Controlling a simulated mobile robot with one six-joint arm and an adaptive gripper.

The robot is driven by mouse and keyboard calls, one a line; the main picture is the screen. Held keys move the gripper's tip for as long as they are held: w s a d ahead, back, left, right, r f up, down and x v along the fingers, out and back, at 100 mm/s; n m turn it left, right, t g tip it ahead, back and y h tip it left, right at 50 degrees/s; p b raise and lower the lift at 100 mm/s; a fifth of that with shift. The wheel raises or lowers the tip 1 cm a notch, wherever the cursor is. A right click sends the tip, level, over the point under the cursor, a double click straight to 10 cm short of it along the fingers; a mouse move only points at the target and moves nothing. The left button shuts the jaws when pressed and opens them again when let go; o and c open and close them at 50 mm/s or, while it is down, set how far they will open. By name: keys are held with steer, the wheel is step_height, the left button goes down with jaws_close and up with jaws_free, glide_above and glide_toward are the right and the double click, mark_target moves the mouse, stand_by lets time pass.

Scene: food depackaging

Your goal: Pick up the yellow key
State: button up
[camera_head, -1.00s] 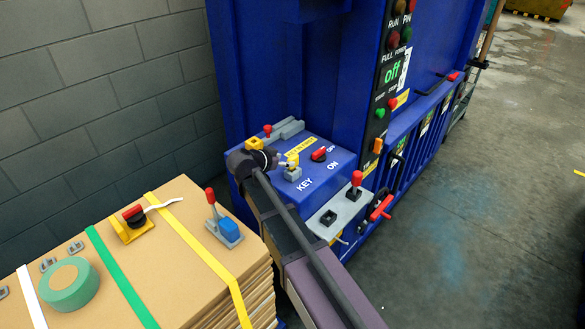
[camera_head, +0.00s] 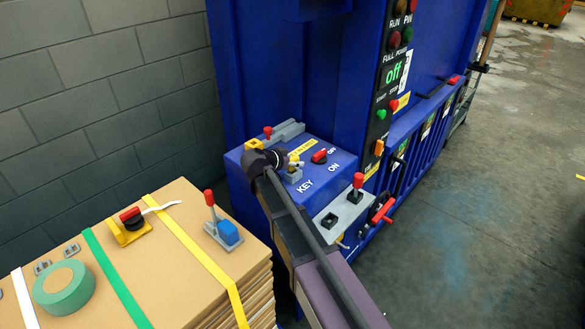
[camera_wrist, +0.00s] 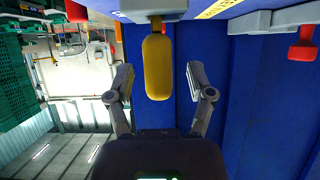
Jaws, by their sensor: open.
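The yellow key (camera_wrist: 157,62) hangs down in the upper middle of the wrist view, its stem running into a grey block at the top edge. My gripper (camera_wrist: 158,80) is open, with one finger on each side of the key and a visible gap at both sides. In the head view my gripper (camera_head: 284,159) is at the blue control box, by the grey block above the word KEY. Only a small yellow part of the key (camera_head: 294,157) shows there, and the gripper partly hides it.
The blue control box (camera_head: 330,186) carries a red switch (camera_head: 319,156) right of the key. A red-knobbed lever (camera_head: 357,181) stands in front. A cardboard stack (camera_head: 185,262) with straps, green tape (camera_head: 64,288) and small levers is at the left. A grey block wall is behind.

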steer(key=shift+b+x, duration=0.3)
steer(key=shift+x, duration=0.7)
jaws_close()
